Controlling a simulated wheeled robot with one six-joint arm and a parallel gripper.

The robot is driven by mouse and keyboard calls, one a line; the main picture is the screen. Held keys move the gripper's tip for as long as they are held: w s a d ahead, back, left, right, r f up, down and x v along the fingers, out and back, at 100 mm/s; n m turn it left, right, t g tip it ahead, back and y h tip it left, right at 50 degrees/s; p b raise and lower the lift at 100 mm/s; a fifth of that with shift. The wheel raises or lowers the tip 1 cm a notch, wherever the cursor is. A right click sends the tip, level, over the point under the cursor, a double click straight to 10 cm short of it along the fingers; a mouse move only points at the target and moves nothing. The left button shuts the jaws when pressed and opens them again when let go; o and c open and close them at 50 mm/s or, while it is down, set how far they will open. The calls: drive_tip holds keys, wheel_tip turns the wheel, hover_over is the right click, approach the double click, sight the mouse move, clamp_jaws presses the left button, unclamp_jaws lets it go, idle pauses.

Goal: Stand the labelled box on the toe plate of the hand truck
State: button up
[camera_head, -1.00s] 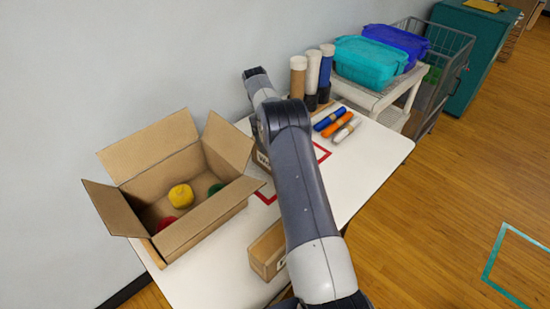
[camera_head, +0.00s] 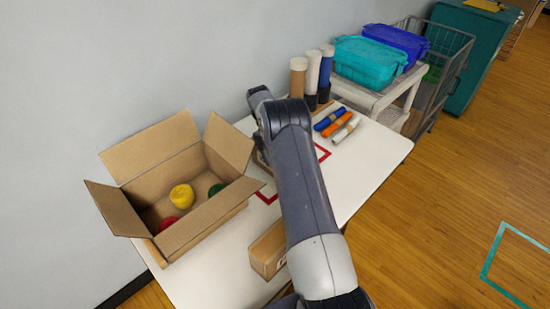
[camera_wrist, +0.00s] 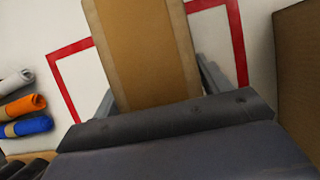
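In the wrist view a tall brown cardboard box (camera_wrist: 145,50) stands between the two fingers of my gripper (camera_wrist: 157,78), inside a red tape outline. The fingers lie close along its two sides; whether they press on it is not clear. In the head view my arm hides most of this box (camera_head: 261,159); only a small part shows beside the arm. A second long narrow cardboard box (camera_head: 267,250) with a partly visible pale label lies at the table's near edge. No hand truck or toe plate can be made out.
An open carton (camera_head: 200,222) with coloured items stands left on the white table (camera_head: 368,160). Upright tubes (camera_head: 298,78) and several rolls (camera_head: 346,129) are at the far end. Beyond are a cart with teal (camera_head: 368,62) and blue bins and a wire cage. Teal tape (camera_head: 490,262) marks the open floor.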

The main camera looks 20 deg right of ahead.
drive_tip(key=c, duration=0.9)
drive_tip(key=shift+r, duration=0.15)
drive_tip(key=shift+c, duration=0.4)
